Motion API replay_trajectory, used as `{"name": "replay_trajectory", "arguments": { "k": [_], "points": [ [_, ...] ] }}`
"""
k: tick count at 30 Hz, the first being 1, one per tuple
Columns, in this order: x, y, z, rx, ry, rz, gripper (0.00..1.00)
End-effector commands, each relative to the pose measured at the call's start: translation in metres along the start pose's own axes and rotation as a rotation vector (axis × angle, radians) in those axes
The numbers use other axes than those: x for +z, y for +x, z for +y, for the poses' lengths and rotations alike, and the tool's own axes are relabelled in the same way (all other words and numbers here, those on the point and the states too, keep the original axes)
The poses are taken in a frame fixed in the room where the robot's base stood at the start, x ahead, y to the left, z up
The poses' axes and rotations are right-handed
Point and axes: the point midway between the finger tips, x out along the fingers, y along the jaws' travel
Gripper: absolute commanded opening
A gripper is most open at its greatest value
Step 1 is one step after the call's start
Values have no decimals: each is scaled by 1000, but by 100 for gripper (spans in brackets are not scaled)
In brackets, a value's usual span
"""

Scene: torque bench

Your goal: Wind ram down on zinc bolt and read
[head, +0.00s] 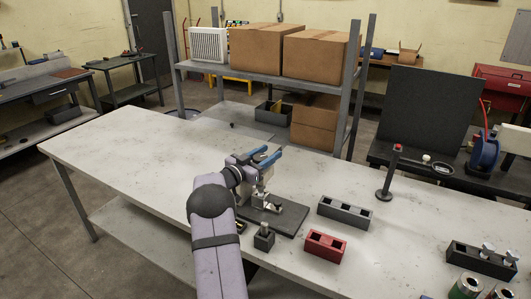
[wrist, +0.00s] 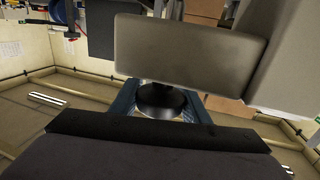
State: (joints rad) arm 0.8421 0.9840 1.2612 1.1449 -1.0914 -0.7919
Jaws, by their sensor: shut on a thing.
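My gripper (head: 265,157) has blue fingers and is over a small metal press on a dark base plate (head: 290,219) in the head view. In the wrist view my gripper (wrist: 160,108) is shut on a black round knob (wrist: 160,98), which sits between the blue fingers. A large grey block of the press (wrist: 190,48) fills the upper wrist view. My arm and gripper hide much of the press; a bright metal part (head: 273,206) shows low on it. I cannot tell whether it is the zinc bolt, or whether the ram touches anything.
A small dark block with a grey post (head: 264,236) stands before the plate. A red two-hole block (head: 325,246) and dark grey block (head: 344,213) lie to the right. Farther right are a black block with silver bolts (head: 481,261), cylinders and a red-topped stand (head: 389,176). The left bench (head: 130,150) is clear.

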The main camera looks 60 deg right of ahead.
Motion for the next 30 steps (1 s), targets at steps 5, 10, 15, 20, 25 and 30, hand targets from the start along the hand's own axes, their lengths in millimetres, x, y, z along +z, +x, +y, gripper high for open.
{"name": "replay_trajectory", "arguments": {
  "k": [5,10,15,20,25,30],
  "points": [
    [0,0,3,101,2,3,20],
    [1,-1,6,175,3,2,20],
    [0,-1,8,237,3,3,20],
    [0,-1,11,284,4,4,19],
    [0,-2,12,320,3,4,19],
    [-1,-2,13,342,3,3,19]
  ]
}}
